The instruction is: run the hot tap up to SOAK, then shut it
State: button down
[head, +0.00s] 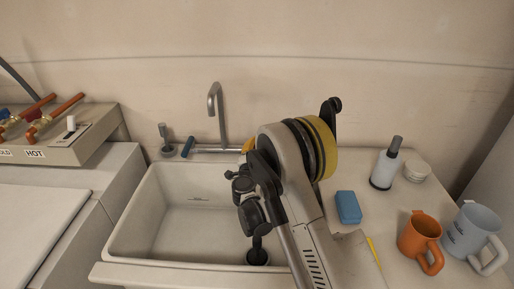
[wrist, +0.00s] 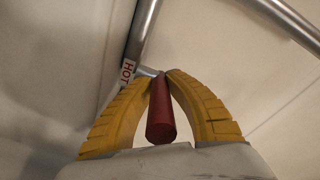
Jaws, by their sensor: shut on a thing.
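My gripper (wrist: 160,75) has its two yellow fingers closed around the red tap handle (wrist: 161,110) in the wrist view. A HOT label (wrist: 127,73) shows beside the left fingertip. In the head view my arm hides the red handle, and only a bit of yellow finger (head: 247,146) shows at the tap bar. The grey spout (head: 215,100) rises behind the sink, with a blue handle (head: 188,147) at its left. No water stream is visible below the spout. The white sink (head: 135,212) looks empty. A small mark (head: 198,199) on its back wall is too small to read.
A blue sponge (head: 348,207), bottle (head: 385,168), white round stack (head: 417,170), orange mug (head: 420,238) and pale blue mug (head: 470,232) stand right of the sink. Left is a machine with another HOT label (head: 34,154) and valves. My arm crosses the sink's right side.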

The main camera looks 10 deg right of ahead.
jog(key=shift+m+g+h, duration=0.4)
jog(key=shift+m+h, duration=0.2)
jog(key=shift+h, duration=0.3)
jog(key=shift+w+a+f+m+g+h+b, duration=0.1)
jog(key=shift+a+m+g+h+b, duration=0.25)
jog(key=shift+m+h, duration=0.35)
jog(key=shift+d+m+g+h, duration=0.15)
jog(key=shift+m+g+h, duration=0.45)
jog(key=shift+h, duration=0.3)
jog(key=shift+w+g+h, duration=0.1)
jog(key=shift+g+h, duration=0.15)
jog(key=shift+h, duration=0.15)
dwell(5.1)
